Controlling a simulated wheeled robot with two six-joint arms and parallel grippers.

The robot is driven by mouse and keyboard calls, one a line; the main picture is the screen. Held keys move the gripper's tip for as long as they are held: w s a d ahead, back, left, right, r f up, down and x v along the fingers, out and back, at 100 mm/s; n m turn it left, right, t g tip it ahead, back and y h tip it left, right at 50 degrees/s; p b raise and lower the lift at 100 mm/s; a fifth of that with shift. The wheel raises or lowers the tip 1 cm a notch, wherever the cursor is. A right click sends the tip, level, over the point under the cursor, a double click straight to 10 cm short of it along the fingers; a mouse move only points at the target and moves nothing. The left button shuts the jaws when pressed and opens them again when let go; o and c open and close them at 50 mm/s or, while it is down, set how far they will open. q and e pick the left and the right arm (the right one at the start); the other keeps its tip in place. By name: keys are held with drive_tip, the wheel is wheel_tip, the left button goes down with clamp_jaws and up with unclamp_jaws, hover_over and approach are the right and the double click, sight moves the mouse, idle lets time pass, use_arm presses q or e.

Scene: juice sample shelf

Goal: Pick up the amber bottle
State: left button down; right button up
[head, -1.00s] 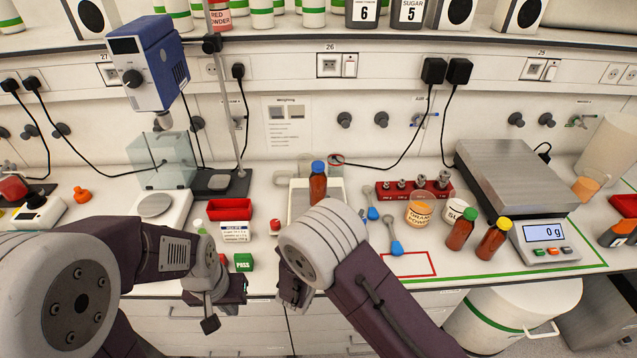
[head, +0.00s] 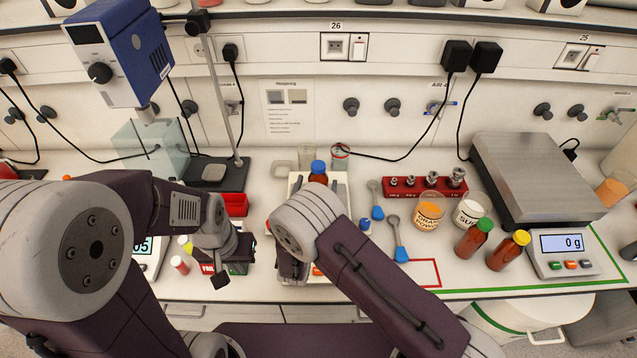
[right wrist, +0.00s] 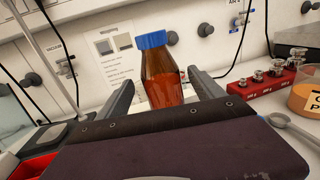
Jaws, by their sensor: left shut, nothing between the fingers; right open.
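An amber bottle with a blue cap (head: 318,169) stands upright at the middle of the bench, on or by a white balance; my right forearm hides its lower part. In the right wrist view the same bottle (right wrist: 158,75) stands upright ahead, between and beyond my spread fingers, its base hidden by the gripper body. My right gripper (head: 291,272) is open and empty. My left gripper (head: 232,268) is shut and empty, low over the bench front.
A red weight block (head: 405,190), an orange-powder jar (head: 429,212), a white jar (head: 470,212) and blue-ended scoops (head: 400,253) lie right of the blue-capped bottle. A large scale (head: 540,180) stands at right. A stand (head: 220,175) and red tray (head: 236,205) are at left.

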sight(320, 164)
drive_tip(key=w+p, duration=0.1)
drive_tip(key=w, duration=0.1)
drive_tip(key=w+d+p, duration=0.1)
drive_tip(key=shift+w+r, duration=0.2)
drive_tip(key=shift+w, duration=0.15)
drive_tip(key=shift+w+d, duration=0.1)
drive_tip(key=shift+w, duration=0.4)
drive_tip(key=shift+w+f, duration=0.15)
clamp_jaws()
wheel_tip(320, 164, up, 4)
drive_tip(key=shift+f+b, duration=0.2)
drive_tip(key=shift+b, duration=0.3)
drive_tip(key=s+d+r+b, duration=0.2)
drive_tip(key=s+d+r, duration=0.4)
drive_tip(key=d, duration=0.4)
drive_tip(key=shift+r, duration=0.75)
